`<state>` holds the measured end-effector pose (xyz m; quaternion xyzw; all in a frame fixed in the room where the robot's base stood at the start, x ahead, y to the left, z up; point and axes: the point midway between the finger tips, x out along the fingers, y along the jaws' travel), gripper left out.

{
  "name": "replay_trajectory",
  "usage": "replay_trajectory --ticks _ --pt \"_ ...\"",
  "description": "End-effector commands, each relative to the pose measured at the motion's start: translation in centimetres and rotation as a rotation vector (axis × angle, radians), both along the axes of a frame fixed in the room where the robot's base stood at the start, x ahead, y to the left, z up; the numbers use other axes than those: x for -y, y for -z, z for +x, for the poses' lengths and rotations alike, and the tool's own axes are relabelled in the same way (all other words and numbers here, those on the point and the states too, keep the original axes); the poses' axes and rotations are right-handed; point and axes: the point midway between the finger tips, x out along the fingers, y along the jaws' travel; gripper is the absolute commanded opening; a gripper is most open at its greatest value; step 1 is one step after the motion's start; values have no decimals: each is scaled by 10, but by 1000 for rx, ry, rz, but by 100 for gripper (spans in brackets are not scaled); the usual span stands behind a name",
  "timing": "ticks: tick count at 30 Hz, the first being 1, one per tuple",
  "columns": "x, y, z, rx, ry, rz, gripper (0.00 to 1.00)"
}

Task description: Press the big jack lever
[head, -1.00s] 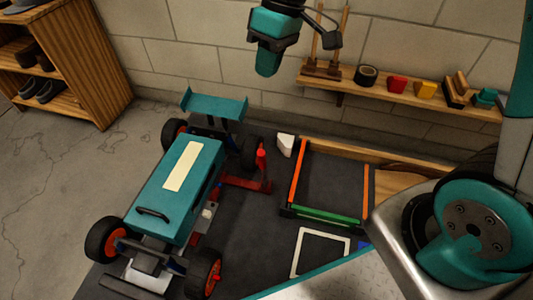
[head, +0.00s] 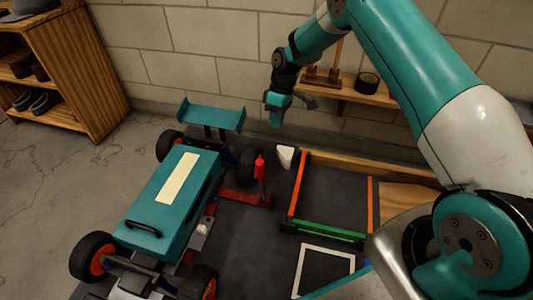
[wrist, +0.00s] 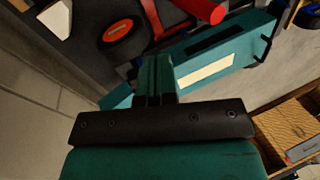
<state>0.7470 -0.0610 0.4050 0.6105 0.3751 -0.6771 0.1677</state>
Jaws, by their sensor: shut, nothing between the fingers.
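The big jack lever (head: 260,169) is a short upright red bar with a rounded end. It rises from the red jack frame (head: 240,197) on the right side of the teal racecar (head: 168,200). In the wrist view the lever (wrist: 205,9) is at the top edge, partly cut off. My gripper (head: 277,118) is shut and empty. It hangs above and behind the lever, apart from it, near the wall. Its closed fingers also show in the wrist view (wrist: 157,68), pointing toward the car's rear wing and wheel.
The rear wing (head: 212,116) and a rear wheel (head: 247,163) stand close to the lever. A white block (head: 285,157) lies just right of it. A wall shelf (head: 352,92) is behind my arm. An orange-and-green-edged tray (head: 322,234) lies to the right.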

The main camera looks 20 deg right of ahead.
Motion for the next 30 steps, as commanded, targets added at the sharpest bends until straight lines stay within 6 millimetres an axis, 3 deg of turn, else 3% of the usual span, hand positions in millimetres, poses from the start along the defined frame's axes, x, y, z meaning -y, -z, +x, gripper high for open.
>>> replay_trajectory --ticks 5,17,24,30 --pt "-4 19 -4 -3 -1 0 0" --pt "-23 100 -21 -3 -1 0 0" --pt "-47 102 -41 0 -1 0 0" --pt "-52 102 -47 0 1 0 0"
